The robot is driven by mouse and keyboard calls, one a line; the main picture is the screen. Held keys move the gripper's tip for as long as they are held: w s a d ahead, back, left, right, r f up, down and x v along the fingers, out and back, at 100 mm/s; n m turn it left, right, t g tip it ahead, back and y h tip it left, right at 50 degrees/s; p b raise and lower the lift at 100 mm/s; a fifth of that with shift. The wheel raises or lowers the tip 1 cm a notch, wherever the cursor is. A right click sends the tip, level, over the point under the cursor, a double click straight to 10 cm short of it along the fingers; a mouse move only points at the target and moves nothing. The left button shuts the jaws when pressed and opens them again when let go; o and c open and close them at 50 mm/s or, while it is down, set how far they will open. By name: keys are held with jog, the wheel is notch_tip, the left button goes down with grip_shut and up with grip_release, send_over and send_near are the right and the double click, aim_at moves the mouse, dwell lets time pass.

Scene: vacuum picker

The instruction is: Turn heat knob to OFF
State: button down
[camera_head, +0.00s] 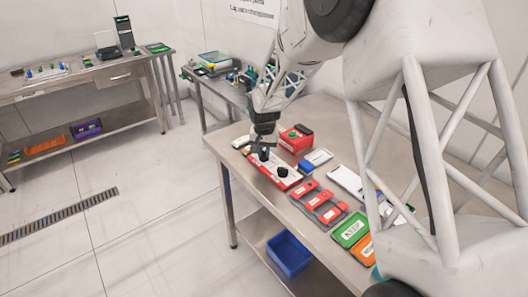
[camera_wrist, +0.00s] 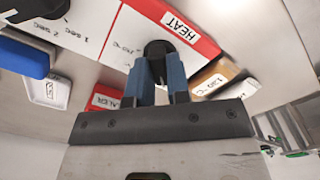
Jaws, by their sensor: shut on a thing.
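The heat knob is a black round knob (camera_wrist: 157,50) on a white panel (camera_wrist: 128,35) in the wrist view, beside a red strip labelled HEAT (camera_wrist: 178,22). My gripper (camera_wrist: 158,75) has its two blue fingers shut on this knob, one on each side. The fingers and the gripper body hide part of the knob and its lower markings, so I cannot tell its pointer direction. In the head view the red and white panel (camera_head: 287,183) lies on the steel table, with my gripper (camera_head: 263,150) down at its far-left end.
A second black knob (camera_wrist: 42,8) is on the panel, near time labels. A blue block (camera_wrist: 22,57) and a labelled white piece (camera_wrist: 50,90) lie close by. A red box (camera_head: 297,139) stands behind the panel. Red pieces (camera_head: 326,207) and green and orange boxes (camera_head: 352,229) lie to the right.

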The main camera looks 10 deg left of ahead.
aim_at(264, 153)
jog(key=shift+r+n, duration=0.1)
jog(key=shift+n, duration=2.2)
jog(key=c, duration=1.1)
grip_release()
jog(key=shift+r, duration=0.1)
jog(key=shift+r, duration=3.8)
